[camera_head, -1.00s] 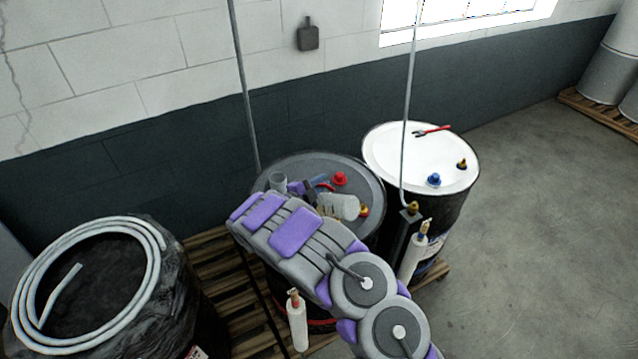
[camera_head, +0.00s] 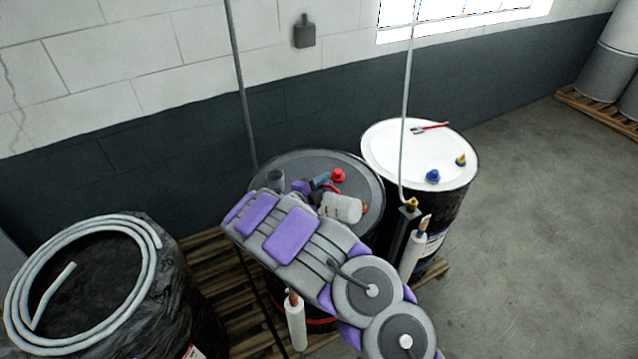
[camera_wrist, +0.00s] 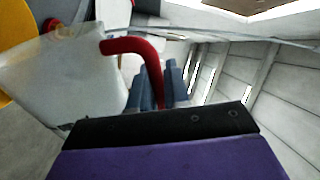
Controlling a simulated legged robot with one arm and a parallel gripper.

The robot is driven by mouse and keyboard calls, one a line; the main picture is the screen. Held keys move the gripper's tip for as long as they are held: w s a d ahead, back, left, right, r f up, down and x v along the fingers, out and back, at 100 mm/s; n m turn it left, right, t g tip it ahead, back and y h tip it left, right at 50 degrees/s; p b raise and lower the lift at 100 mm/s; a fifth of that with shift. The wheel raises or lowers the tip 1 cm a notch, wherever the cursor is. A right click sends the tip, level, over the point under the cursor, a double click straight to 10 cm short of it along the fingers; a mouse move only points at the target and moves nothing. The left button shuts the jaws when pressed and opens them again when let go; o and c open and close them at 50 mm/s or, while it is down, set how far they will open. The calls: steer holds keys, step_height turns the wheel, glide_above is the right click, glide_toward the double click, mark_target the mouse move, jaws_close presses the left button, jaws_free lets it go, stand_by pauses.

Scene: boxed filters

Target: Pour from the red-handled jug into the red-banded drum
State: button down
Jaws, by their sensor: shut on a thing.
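The jug (camera_head: 342,207) is whitish and translucent, and lies tipped to the right above the grey top of the drum. Its red handle (camera_wrist: 135,45) is large in the wrist view, beside the jug's pale body (camera_wrist: 65,75). My gripper (camera_head: 324,186) is shut on the handle; its blue-grey fingers (camera_wrist: 155,88) also show in the wrist view. The red-banded drum (camera_head: 355,168) is dark with a grey top; my arm covers much of it. A red cap (camera_head: 339,175) and a grey cup-like fitting (camera_head: 275,180) are on its top. Whether liquid flows cannot be told.
A white-topped drum (camera_head: 400,150) stands close at the right. A wrapped drum with a coiled hose (camera_head: 150,240) is at the left. A thin upright pipe (camera_head: 405,120) and white tubes (camera_head: 296,325) stand near.

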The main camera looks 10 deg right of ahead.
mark_target(332, 194)
steer(key=shift+s+d, duration=0.15)
steer(key=shift+d, duration=0.05)
steer(key=shift+s+m+b, duration=0.1)
steer(key=shift+m+b, duration=0.2)
steer(key=shift+s+d+f+m+b, duration=0.25)
steer(key=shift+s+d+m+b, duration=0.25)
steer(key=shift+b, duration=0.3)
steer(key=shift+s+d+m+b, duration=0.35)
steer(key=shift+s+m+b, duration=0.05)
steer(key=shift+m+b, duration=0.15)
steer(key=shift+s+f, duration=0.1)
